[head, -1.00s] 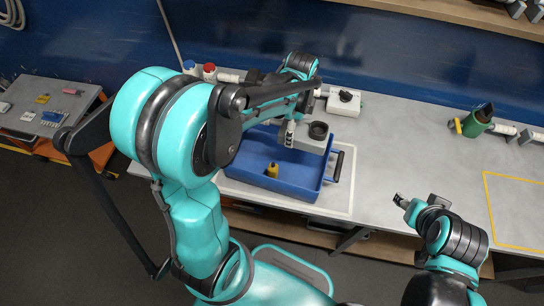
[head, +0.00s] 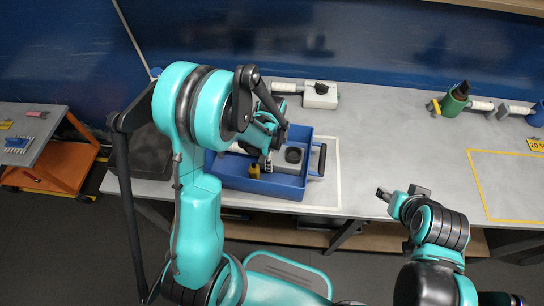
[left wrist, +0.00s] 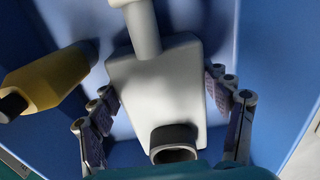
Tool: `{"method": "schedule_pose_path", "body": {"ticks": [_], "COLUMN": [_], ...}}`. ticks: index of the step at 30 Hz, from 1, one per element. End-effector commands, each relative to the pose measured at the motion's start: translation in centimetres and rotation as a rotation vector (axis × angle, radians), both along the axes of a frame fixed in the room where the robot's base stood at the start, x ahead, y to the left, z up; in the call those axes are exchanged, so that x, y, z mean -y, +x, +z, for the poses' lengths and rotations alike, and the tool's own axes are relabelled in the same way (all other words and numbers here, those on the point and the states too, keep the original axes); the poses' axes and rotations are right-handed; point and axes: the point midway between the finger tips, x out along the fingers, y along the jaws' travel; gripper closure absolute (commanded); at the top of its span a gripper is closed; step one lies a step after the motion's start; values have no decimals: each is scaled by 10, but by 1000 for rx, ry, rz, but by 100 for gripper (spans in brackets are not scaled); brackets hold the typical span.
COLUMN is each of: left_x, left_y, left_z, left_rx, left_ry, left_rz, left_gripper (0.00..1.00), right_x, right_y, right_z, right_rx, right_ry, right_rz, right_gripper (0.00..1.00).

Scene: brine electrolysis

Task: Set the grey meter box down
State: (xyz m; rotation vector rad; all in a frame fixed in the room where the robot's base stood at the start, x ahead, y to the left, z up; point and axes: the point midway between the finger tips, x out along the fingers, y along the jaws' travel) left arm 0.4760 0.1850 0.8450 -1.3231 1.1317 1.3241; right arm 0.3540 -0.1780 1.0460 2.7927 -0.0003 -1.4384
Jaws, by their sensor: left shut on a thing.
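The grey meter box (head: 287,167) is over the right part of the blue tray (head: 262,187), within its walls, with a dark round ring on its top. My left gripper (head: 268,163) is shut on it. In the left wrist view the pale grey box (left wrist: 155,95) sits between the two fingers (left wrist: 165,108), with the dark ring near the bottom edge. I cannot tell whether its underside touches the tray floor. My right gripper (head: 402,192) is over the bench's front edge, away from the box; its opening is unclear.
The tray's dark handle (head: 320,160) is at right. A white box with a black knob (head: 320,95) stands behind. The bench middle is clear.

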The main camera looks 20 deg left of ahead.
Motion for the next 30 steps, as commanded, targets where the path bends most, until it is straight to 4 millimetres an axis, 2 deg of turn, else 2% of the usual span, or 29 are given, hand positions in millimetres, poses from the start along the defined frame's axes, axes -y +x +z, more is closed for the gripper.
{"method": "schedule_pose_path", "body": {"ticks": [10,11,12,13,25,30], "left_x": [0,0,0,0,0,0], "left_y": [0,0,0,0,0,-1], "left_z": [-4,-3,-3,-2,1,27], "left_rx": [0,0,0,0,0,0], "left_ry": [0,0,0,0,0,0], "left_rz": [0,0,0,0,0,0], "left_gripper": [66,18,7,2,2,2], "right_x": [0,0,0,0,0,0], "right_y": [0,0,0,0,0,0], "right_z": [-4,-3,-3,-2,1,11], "right_rx": [0,0,0,0,0,0], "right_ry": [0,0,0,0,0,0], "right_rz": [0,0,0,0,0,0], "right_gripper": [52,52,52,52,52,52]}}
